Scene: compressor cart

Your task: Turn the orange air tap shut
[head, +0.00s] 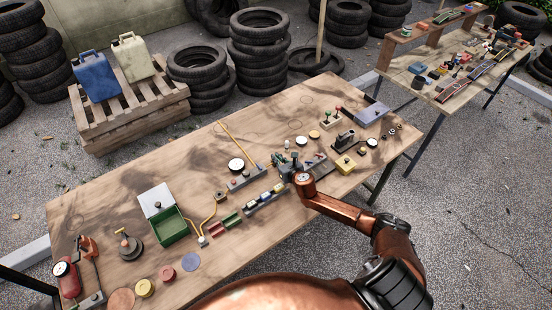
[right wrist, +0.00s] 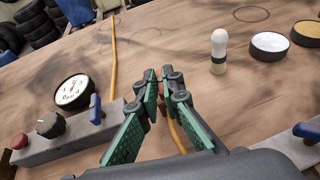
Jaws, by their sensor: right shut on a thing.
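My right gripper (head: 287,166) reaches over the middle of the wooden bench. In the right wrist view its green-padded fingers (right wrist: 162,76) are closed together at the tips. A narrow orange part (right wrist: 173,128) shows between and below the fingers; I take it for the orange air tap, mostly hidden by them. I cannot tell how far it is turned. A grey panel (right wrist: 82,140) with a gauge (right wrist: 74,92), a dark knob, a red button and a blue lever (right wrist: 95,109) lies to the left of the fingers. My left gripper is not in view.
An orange hose (right wrist: 112,60) runs across the bench (right wrist: 180,40). A white-topped peg (right wrist: 219,50) and a white-topped round tin (right wrist: 270,45) stand right of the fingers. A green box (head: 168,227) sits at the left of the bench. Bare wood lies behind the gripper.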

